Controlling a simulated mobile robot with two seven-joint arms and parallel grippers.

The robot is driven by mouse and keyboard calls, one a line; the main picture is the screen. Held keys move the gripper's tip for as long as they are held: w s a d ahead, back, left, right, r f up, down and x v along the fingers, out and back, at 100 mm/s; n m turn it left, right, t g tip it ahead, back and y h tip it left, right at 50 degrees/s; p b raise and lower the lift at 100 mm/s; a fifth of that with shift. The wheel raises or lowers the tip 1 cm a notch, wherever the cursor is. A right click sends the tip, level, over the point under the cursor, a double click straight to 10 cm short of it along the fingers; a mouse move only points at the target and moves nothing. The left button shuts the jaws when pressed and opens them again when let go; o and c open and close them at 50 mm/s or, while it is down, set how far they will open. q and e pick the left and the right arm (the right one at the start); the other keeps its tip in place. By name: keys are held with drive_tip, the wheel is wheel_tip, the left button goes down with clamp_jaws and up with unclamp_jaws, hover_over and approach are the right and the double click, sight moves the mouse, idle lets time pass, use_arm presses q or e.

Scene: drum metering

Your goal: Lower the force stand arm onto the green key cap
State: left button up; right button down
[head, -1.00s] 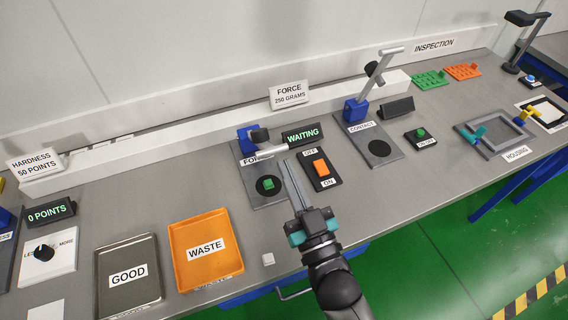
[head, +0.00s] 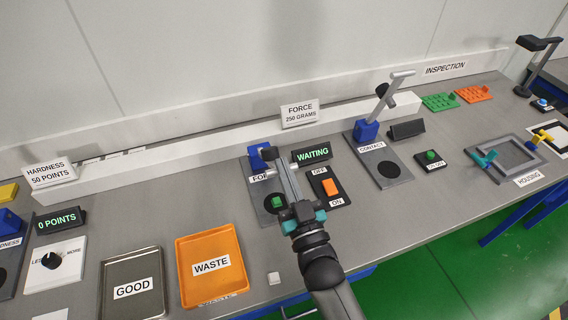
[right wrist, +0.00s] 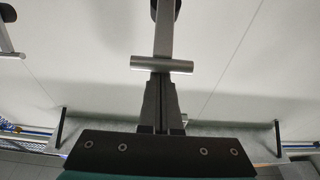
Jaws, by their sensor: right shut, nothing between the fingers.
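The force stand (head: 256,193) has a blue post and a dark base. The green key cap (head: 278,201) sits on its round black pad, partly beside my gripper. The stand's raised arm is mostly hidden behind my fingers in the head view. In the right wrist view the stand arm (right wrist: 163,38) shows with its grey crossbar handle (right wrist: 145,65). My right gripper (head: 281,170) is shut and empty, reaching over the stand. In the wrist view its fingertips (right wrist: 160,78) are just below the crossbar; I cannot tell whether they touch it. My left gripper is not in view.
A display (head: 312,153) reads WAITING. An orange rocker switch (head: 330,187) lies right of my gripper. The contact stand (head: 383,167), with its arm raised, stands further right. The orange waste tray (head: 184,268) and the good tray (head: 107,282) are front left.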

drive_tip(key=s+d+f+t+b, duration=0.1)
drive_tip(key=s+f+b, duration=0.2)
drive_tip(key=f+b, duration=0.3)
drive_tip(key=shift+s+t+y+b, duration=0.15)
drive_tip(key=shift+t+y+b, duration=0.15)
drive_tip(key=shift+b, duration=0.1)
idle(0.5)
